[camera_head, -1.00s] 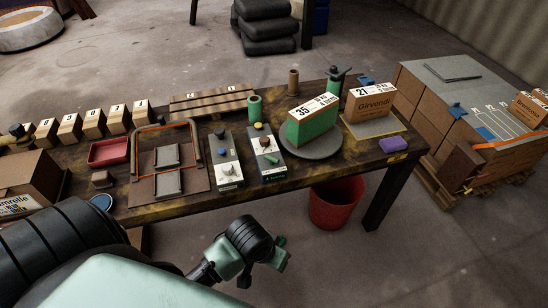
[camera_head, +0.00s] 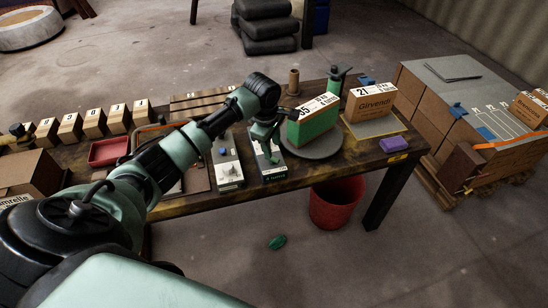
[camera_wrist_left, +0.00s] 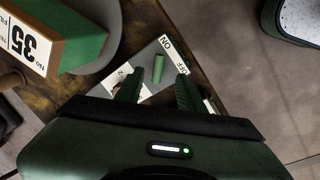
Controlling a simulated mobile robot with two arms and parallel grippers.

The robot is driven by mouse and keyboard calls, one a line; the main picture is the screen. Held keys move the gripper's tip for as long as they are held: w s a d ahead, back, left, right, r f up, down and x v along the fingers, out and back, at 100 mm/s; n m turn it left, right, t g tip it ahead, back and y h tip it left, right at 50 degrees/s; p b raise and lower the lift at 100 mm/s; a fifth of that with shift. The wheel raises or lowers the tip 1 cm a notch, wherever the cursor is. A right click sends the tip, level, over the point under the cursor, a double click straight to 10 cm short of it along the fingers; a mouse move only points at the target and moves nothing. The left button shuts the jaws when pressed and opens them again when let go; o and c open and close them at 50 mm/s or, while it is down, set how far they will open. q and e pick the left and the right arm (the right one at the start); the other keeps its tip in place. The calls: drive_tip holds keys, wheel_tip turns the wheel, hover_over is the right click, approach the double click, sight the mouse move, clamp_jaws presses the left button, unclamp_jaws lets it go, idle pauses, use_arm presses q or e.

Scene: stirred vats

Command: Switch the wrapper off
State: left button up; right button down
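The wrapper's grey turntable (camera_head: 322,150) carries a green-wrapped box marked 35 (camera_head: 318,121). The control box (camera_head: 274,176) stands on the bench just left of it, partly hidden by my arm. In the left wrist view, a green lever (camera_wrist_left: 158,68) stands on the box's grey face, with ON and OFF printed beside it. My left gripper (camera_head: 266,143) is over this control box. In the left wrist view its fingers (camera_wrist_left: 157,90) are spread, with the lever between and just beyond them, no contact visible. My right gripper is not in view.
A second control box (camera_head: 228,170) stands to the left. A box marked 21 (camera_head: 371,103) and a purple block (camera_head: 393,145) are to the right. A red bin (camera_head: 335,205) stands below the bench. A small dark green thing (camera_head: 277,242) shows over the floor.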

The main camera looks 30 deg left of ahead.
sight(274, 159)
use_arm(q)
drive_tip(key=f, duration=0.2)
drive_tip(key=w+f, duration=0.1)
drive_tip(key=f, duration=0.4)
drive_tip(key=shift+w+a+f, duration=0.1)
drive_tip(key=shift+w+f, duration=0.15)
drive_tip(key=shift+w, duration=0.05)
clamp_jaws()
